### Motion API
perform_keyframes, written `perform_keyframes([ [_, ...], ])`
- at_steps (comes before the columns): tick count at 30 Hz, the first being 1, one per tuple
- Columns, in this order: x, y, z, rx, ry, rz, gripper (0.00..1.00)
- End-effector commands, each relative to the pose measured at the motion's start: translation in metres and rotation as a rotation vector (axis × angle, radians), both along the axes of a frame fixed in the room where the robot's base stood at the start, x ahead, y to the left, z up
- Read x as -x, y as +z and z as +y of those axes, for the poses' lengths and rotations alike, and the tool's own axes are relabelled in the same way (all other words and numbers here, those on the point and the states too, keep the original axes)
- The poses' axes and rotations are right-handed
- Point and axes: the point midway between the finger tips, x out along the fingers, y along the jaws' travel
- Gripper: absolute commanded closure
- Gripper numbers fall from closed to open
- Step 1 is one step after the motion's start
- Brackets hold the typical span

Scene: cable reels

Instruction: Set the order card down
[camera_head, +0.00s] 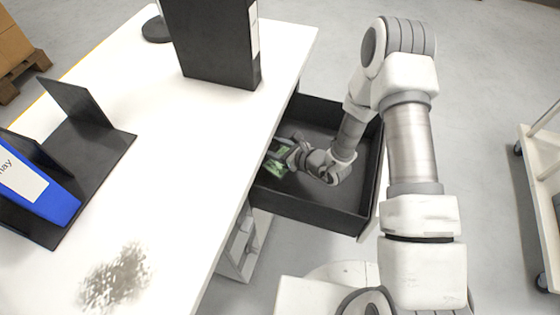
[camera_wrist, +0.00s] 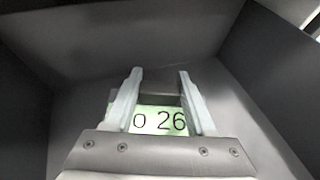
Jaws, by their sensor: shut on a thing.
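The order card (camera_head: 277,168) is pale green and is inside the open black drawer (camera_head: 310,213), near the table side. In the wrist view the card (camera_wrist: 158,121) shows dark characters reading "0 26", partly cut off by my gripper. My gripper (camera_wrist: 160,80) is shut on the card, with a dark grey block-like part between the fingers. In the head view my gripper (camera_head: 284,150) reaches down into the drawer from the right. I cannot tell whether the card touches the drawer floor.
The drawer walls stand close around my gripper. On the white table (camera_head: 190,130) are a black binder (camera_head: 215,45), a blue binder (camera_head: 40,185) in a black rack (camera_head: 105,140) and a dark speckled patch (camera_head: 115,280). A cart (camera_head: 545,175) stands at right.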

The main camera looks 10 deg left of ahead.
Motion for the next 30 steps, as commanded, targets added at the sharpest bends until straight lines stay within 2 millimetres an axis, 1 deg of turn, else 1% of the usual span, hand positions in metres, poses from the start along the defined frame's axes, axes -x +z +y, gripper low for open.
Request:
perform_keyframes([
  [1,0.000,-0.011,0.000,0.001,0.000,0.001,1.00],
  [7,0.000,-0.025,0.000,0.001,0.000,0.001,1.00],
  [12,0.000,-0.050,0.000,0.001,0.001,0.001,1.00],
  [13,0.000,-0.053,0.000,0.000,0.001,0.000,1.00],
  [20,0.000,-0.052,0.000,0.000,0.000,-0.001,1.00],
  [24,0.000,-0.055,0.000,0.000,0.000,0.000,1.00],
  [25,0.000,-0.055,0.000,0.000,0.000,0.000,0.43],
  [27,0.000,-0.055,0.000,0.000,0.000,-0.001,0.30],
  [30,0.000,-0.055,0.000,0.000,0.000,-0.001,0.14],
])
